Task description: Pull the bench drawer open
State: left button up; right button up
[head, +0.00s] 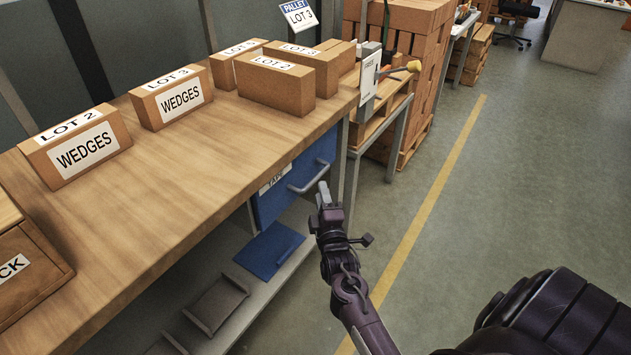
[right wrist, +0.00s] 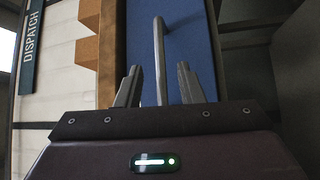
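The bench drawer (head: 292,187) is a blue front under the right end of the wooden bench top, with a bar handle and a label reading TAPE. It looks closed. My right gripper (head: 323,192) is just in front of the handle (head: 308,180). In the right wrist view the blue drawer front (right wrist: 187,35) lies ahead, and the handle (right wrist: 159,50) runs between the two parted fingers of my right gripper (right wrist: 160,85). Visible gaps separate the handle from both fingers. My left gripper is in neither view.
Several cardboard boxes stand on the bench top (head: 215,145), two labelled WEDGES (head: 82,155). A lower shelf (head: 240,325) holds a blue item (head: 268,250). A metal-framed stand (head: 392,120) adjoins the bench's far end. The floor (head: 500,190) right of the yellow line is clear.

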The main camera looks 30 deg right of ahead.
aim_at(317, 175)
jog(key=x, duration=0.7)
grip_shut()
